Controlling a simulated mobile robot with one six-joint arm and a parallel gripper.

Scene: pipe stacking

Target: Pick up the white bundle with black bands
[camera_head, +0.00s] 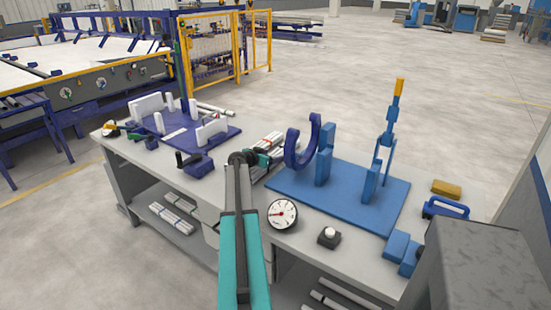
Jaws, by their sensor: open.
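My teal and dark arm reaches up from the bottom over the workbench. My gripper (263,161) is at its far end, near the middle of the bench top; it is small here and its jaws look empty. Just beyond it lies a pale bundle of rods (270,143) with a reddish band, partly hidden by the gripper. On the bench's lower shelf at the left lie pale bundles with dark bands (171,218), well below and left of my gripper. I cannot tell band colours surely at this size.
A blue fixture plate (375,211) with upright brackets is right of the arm. A purple fixture (217,133) with white blocks is left. A round gauge (282,214) and a button box (328,237) stand at the front. A grey box (480,270) fills the lower right.

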